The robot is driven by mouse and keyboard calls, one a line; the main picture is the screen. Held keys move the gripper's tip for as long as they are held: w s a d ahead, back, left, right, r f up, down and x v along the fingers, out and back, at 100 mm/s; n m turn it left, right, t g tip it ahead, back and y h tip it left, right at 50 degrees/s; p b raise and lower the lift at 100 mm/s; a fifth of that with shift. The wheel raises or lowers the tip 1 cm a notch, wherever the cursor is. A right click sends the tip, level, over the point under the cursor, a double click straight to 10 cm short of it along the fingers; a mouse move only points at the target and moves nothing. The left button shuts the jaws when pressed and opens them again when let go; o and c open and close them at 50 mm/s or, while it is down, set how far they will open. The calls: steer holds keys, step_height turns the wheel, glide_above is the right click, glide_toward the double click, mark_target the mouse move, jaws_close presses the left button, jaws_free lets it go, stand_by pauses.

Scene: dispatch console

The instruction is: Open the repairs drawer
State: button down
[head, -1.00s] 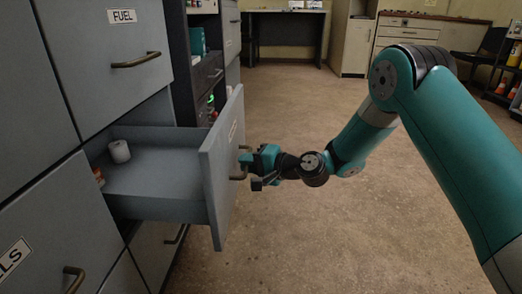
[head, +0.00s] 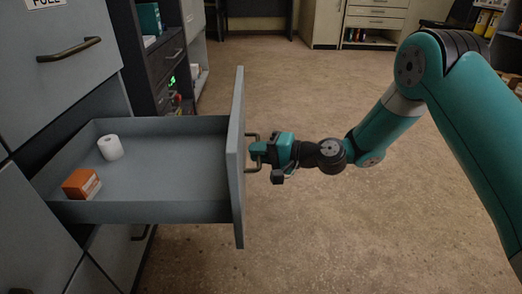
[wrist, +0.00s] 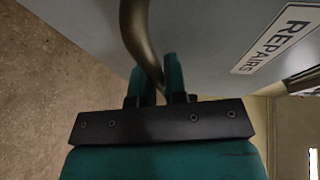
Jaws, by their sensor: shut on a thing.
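The repairs drawer (head: 170,211) stands pulled well out of the grey cabinet in the head view. Its front panel (head: 236,160) is seen nearly edge-on, and its REPAIRS label (wrist: 277,37) shows in the wrist view. My gripper (head: 257,151) is at the outer side of the front panel, shut on the drawer's bronze handle (head: 247,169). In the wrist view the two teal fingers (wrist: 160,78) sit on either side of the curved handle bar (wrist: 138,35). Inside the drawer are a white roll (head: 110,147) and an orange box (head: 81,184).
A closed drawer with a bronze handle (head: 69,50) is above the open one. A dark rack with a green light (head: 172,81) stands behind it. The floor (head: 330,225) around my arm is clear.

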steer(key=c, duration=1.2)
jaws_free()
steer(key=shift+p+v, duration=3.2)
steer(key=shift+v, duration=5.5)
